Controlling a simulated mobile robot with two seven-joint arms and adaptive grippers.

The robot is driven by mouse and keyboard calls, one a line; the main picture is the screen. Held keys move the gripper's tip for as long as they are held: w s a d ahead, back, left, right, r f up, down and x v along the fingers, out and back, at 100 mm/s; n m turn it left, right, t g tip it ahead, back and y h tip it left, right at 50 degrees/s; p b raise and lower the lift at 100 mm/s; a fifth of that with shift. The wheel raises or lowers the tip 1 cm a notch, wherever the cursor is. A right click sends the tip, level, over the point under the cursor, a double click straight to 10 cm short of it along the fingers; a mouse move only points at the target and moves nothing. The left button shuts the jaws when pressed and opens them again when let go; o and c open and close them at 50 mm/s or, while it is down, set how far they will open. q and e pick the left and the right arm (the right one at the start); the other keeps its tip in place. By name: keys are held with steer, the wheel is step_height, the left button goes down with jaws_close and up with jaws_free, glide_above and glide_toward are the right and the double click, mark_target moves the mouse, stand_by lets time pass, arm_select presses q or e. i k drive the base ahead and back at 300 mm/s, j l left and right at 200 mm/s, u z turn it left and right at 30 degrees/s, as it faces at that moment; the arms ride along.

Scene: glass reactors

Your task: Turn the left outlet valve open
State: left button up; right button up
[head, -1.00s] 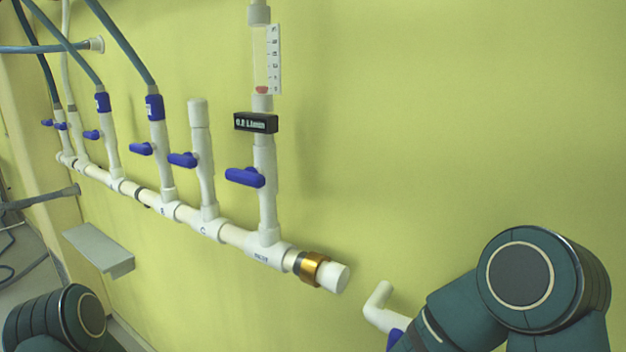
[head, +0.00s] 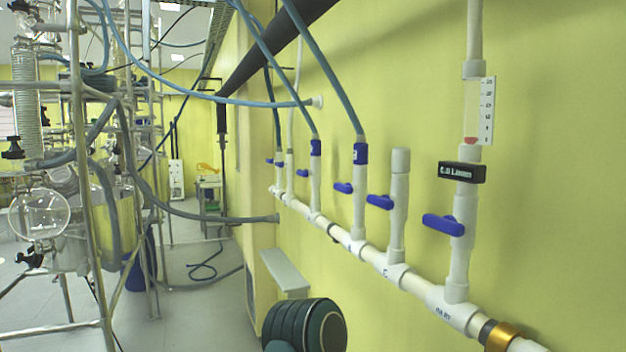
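A white pipe manifold (head: 358,246) runs along the yellow wall, with several upright branches bearing blue valve handles. The nearest blue handle (head: 443,224) sits under a flowmeter (head: 472,118) with a small display (head: 462,172). Further handles are on the branch with a capped top (head: 380,201) and on a hose branch (head: 343,187). The smaller ones at the far end are hard to tell apart. I cannot tell which valve is the left outlet valve. Neither gripper is in view; only a dark green link of my arm shows at the bottom.
Glass reactors on metal frames stand at the left, with a round flask (head: 38,214) and black fittings (head: 30,258). A grey ledge (head: 284,272) juts from the wall below the manifold. Grey floor (head: 200,318) lies open between the frames and wall.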

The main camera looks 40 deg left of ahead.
mark_target(304, 173)
steer(key=i+j+z, duration=0.2)
steer(key=j+z, duration=0.25)
steer(key=j, duration=0.4)
steer(key=j+z, duration=0.45)
steer(key=j, duration=0.4)
steer(key=i+j, duration=0.1)
steer(key=j, duration=0.65)
steer(key=j+u, duration=0.25)
steer(key=j, duration=0.55)
steer(key=i+j+u, duration=0.1)
steer(key=j+u, duration=0.15)
steer(key=j, duration=0.5)
